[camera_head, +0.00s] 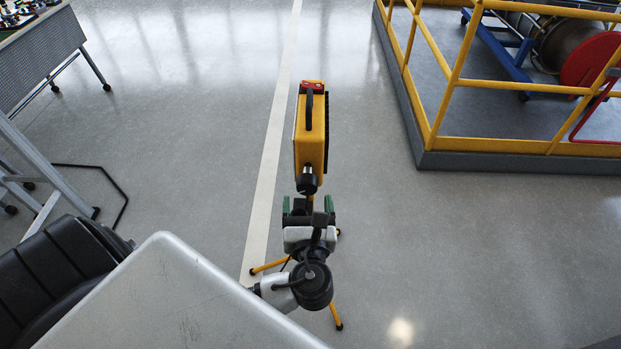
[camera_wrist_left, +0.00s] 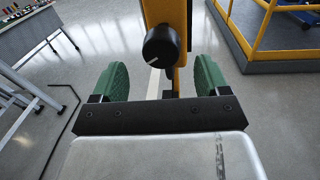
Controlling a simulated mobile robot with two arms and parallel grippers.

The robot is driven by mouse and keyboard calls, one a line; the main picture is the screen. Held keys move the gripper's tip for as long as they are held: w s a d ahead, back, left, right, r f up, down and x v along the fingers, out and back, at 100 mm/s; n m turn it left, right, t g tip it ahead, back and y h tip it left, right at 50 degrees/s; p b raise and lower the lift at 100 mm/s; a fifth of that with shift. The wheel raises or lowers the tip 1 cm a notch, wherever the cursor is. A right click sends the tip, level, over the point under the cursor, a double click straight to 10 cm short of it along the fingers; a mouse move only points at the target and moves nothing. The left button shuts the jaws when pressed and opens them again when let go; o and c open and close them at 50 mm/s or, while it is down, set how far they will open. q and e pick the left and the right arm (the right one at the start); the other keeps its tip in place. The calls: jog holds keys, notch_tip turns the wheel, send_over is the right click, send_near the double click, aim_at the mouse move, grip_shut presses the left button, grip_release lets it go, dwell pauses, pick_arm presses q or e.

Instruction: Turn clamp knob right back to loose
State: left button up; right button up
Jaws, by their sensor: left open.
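A black clamp knob (camera_head: 307,184) sticks out from the near lower end of a yellow case (camera_head: 311,150) on yellow tripod legs (camera_head: 335,315). In the left wrist view the round knob (camera_wrist_left: 161,46) has a white mark on its face and sits ahead of the gripper, midway between the fingers. My left gripper (camera_head: 309,203) is open, with green finger pads, just on the near side of the knob. In the wrist view the pads of my left gripper (camera_wrist_left: 160,78) stand wide apart with nothing between them at the palm. My right gripper is not in view.
A platform with yellow railings (camera_head: 455,80) stands at the right, with a red disc (camera_head: 590,58) on it. A grey table (camera_head: 40,50) is at the upper left, above a metal frame (camera_head: 40,185). The floor (camera_head: 480,240) around the tripod is clear.

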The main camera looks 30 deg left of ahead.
aim_at(308, 190)
pick_arm(q)
jog(key=x, duration=0.7)
jog(key=shift+d, duration=0.1)
jog(key=c, duration=0.9)
